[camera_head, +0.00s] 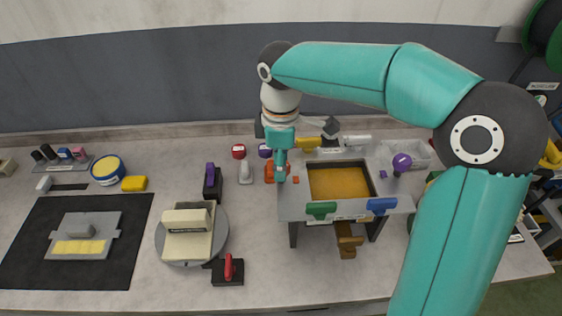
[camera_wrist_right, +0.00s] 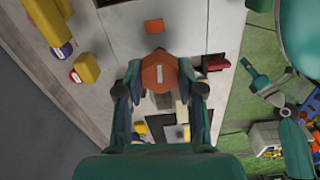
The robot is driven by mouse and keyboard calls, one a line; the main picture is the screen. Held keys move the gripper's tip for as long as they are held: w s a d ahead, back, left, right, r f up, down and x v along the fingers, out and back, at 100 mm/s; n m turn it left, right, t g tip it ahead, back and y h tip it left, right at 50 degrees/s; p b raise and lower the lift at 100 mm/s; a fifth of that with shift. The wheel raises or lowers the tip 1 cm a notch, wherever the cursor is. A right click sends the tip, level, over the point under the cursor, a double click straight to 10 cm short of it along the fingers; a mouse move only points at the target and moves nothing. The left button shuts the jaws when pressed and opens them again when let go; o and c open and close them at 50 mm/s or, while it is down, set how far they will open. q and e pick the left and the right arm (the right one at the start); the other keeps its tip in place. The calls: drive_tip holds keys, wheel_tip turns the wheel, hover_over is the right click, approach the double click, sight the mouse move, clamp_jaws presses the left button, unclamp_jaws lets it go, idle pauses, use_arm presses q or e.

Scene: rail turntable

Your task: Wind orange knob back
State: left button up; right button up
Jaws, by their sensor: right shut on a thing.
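The orange knob (camera_head: 270,172) sits at the left edge of the grey table-like stand (camera_head: 290,206), which has a brown-yellow recessed panel. My right gripper (camera_head: 281,170) reaches down over this edge and partly hides the knob. In the right wrist view the orange knob (camera_wrist_right: 160,73) is between the two fingertips of my right gripper (camera_wrist_right: 161,90), which is shut on it. Its exact turn angle is hard to tell. My left gripper does not show in the head view.
Green (camera_head: 321,209) and blue (camera_head: 382,205) handles line the stand's front. A purple knob (camera_head: 401,162) stands at its right. The front bench strip is mostly clear.

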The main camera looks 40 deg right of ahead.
drive_tip(key=o, duration=1.2)
drive_tip(key=shift+c, duration=0.2)
wheel_tip(320, 180, up, 12)
